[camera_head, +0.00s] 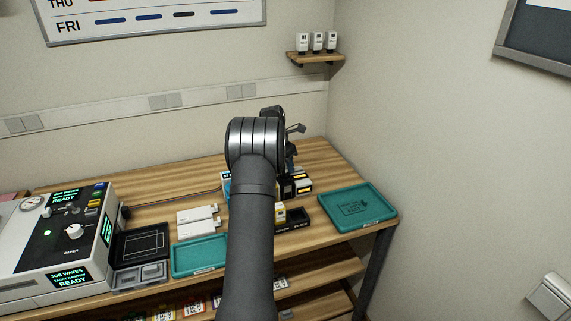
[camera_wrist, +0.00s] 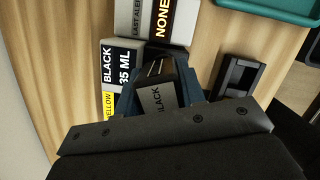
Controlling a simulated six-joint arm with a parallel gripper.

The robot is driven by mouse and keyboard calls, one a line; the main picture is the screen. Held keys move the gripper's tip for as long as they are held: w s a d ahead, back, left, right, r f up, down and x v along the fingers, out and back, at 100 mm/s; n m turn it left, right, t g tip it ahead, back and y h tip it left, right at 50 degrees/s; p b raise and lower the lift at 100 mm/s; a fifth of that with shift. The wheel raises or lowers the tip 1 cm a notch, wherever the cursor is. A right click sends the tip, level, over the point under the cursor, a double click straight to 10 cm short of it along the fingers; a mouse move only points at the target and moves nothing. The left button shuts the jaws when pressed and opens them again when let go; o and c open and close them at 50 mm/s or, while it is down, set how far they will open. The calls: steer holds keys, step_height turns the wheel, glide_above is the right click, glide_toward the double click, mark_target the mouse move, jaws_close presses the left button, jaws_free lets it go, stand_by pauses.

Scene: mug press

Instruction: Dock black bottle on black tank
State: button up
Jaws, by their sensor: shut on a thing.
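The black bottle (camera_wrist: 158,102), with a grey label reading BLACK, is held between the dark blue fingers of my gripper (camera_wrist: 161,86) in the wrist view. My gripper is shut on it. I cannot tell whether bottle and tank touch. In the head view my arm hides the bottle and part of the tank group.
A yellow-labelled tank (camera_wrist: 106,104) adjoins the black one. A box reading NONE (camera_wrist: 160,18) stands beyond. A black holder (camera_wrist: 240,76) is to the right. In the head view, a teal tray (camera_head: 378,216) lies right, another (camera_head: 199,256) left, and a printer-like machine (camera_head: 60,240) far left.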

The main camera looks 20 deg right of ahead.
steer(key=shift+f, duration=0.45)
steer(key=o, duration=0.8)
steer(key=v, duration=1.1)
steer(key=shift+f, duration=0.15)
steer(key=x, duration=0.8)
steer(key=shift+d+f, duration=0.1)
steer(key=shift+f, duration=0.15)
